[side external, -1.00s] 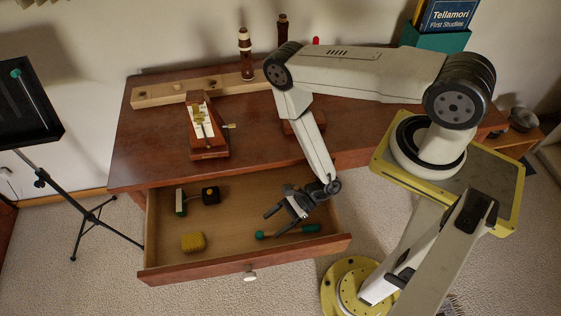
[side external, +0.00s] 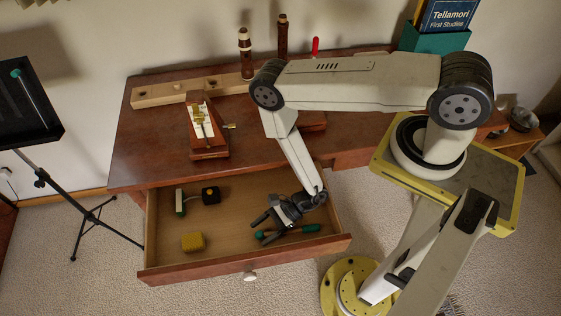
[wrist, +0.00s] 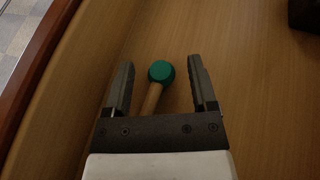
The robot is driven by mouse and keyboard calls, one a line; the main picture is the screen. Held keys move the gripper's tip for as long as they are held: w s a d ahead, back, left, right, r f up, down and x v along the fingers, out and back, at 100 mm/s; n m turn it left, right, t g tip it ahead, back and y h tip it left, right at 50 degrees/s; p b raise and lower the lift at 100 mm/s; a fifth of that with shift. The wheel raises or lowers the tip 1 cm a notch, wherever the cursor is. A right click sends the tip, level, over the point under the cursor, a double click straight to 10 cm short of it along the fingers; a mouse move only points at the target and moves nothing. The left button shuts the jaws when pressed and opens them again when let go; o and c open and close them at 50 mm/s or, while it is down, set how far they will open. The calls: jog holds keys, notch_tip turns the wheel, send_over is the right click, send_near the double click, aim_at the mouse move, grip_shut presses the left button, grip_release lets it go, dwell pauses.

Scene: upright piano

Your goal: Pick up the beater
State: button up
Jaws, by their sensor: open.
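The beater (side external: 303,230) lies in the open drawer near its front right corner, a rod with green at both ends. My gripper (side external: 261,229) is open and low over the drawer, in front of the beater's middle, which it partly hides. In the wrist view my gripper (wrist: 161,64) has its two fingers on either side of the beater's round green end (wrist: 161,71). Its wooden shaft runs back toward the palm and is hidden behind it. I cannot tell how far the fingers are above the drawer floor.
The drawer's front wall is close. The desktop (side external: 150,150) overhangs behind.

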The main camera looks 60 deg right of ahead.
grip_shut()
jog(key=shift+r, duration=0.2)
dwell(0.3)
jog(key=shift+r, duration=0.85)
jog(key=s+d+r, duration=0.6)
jog(key=s+r, duration=0.5)
jog(key=s, duration=0.1)
jog(key=shift+s, duration=0.2)
jog(key=shift+d, duration=0.1)
